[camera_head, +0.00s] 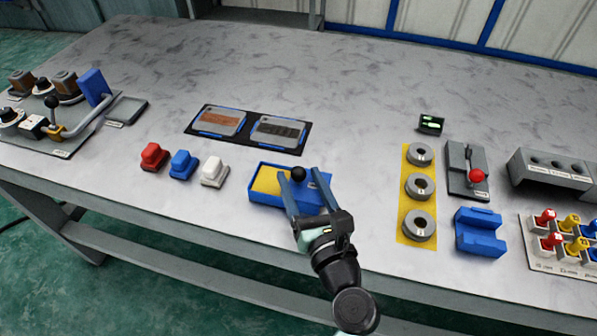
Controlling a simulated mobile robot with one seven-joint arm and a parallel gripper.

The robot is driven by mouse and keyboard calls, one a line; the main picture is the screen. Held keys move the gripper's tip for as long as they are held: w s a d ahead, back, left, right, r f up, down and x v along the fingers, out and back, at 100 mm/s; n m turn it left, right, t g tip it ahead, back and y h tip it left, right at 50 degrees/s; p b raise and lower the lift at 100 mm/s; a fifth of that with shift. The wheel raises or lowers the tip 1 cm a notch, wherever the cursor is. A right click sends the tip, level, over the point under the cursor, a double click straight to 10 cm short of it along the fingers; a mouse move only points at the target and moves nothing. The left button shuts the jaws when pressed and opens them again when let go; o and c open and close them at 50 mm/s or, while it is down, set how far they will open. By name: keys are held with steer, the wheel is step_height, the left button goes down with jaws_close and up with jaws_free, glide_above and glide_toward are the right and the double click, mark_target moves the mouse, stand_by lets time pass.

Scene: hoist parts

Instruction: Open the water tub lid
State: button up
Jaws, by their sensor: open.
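A blue tub (262,199) sits near the front edge of the table, in the middle of the picture. It looks like the water tub. Yellow shows inside its left part. A blue lid (308,195) covers its right part and carries a round black knob (298,174). My gripper (299,173) reaches in from the front, over the tub. Its two blue-grey fingers are spread, one to the left and one to the right of the knob. I cannot tell whether either finger touches the knob. The fingers and wrist hide part of the lid and the tub's front right corner.
Red (153,157), blue (182,164) and white (213,171) blocks stand left of the tub. A black mat (248,131) with two plates lies behind it. A yellow strip (404,235) with grey rings and a blue holder (480,233) are on the right. Bare table lies between tub and strip.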

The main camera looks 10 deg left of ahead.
steer(key=v, duration=1.1)
